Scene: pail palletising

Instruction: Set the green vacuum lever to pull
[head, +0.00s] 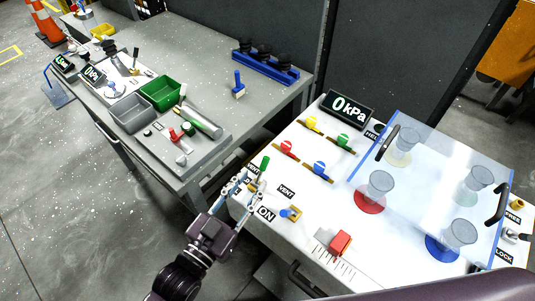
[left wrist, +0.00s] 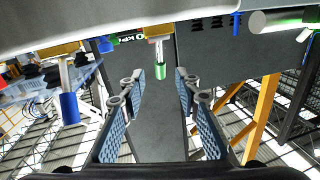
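The green vacuum lever (head: 264,164) stands at the left edge of the white panel (head: 320,215), with its green handle up from a brass base. A VENT label (head: 286,191) is to its right; another label on its left is partly covered by my gripper, so I cannot read it. My left gripper (head: 244,184) is close beside the lever at the panel's edge. In the left wrist view my left gripper (left wrist: 160,92) is open, and the lever's green end (left wrist: 160,72) shows between and beyond its fingers, apart from them. My right gripper is out of view.
A blue-handled valve (head: 287,213) by the ON label is just right of the gripper. Yellow, green, red and blue valves (head: 319,168), a gauge reading 0 kPa (head: 347,109), a red block (head: 340,242) and a clear lid (head: 440,165) crowd the panel. A grey bench (head: 215,85) stands left.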

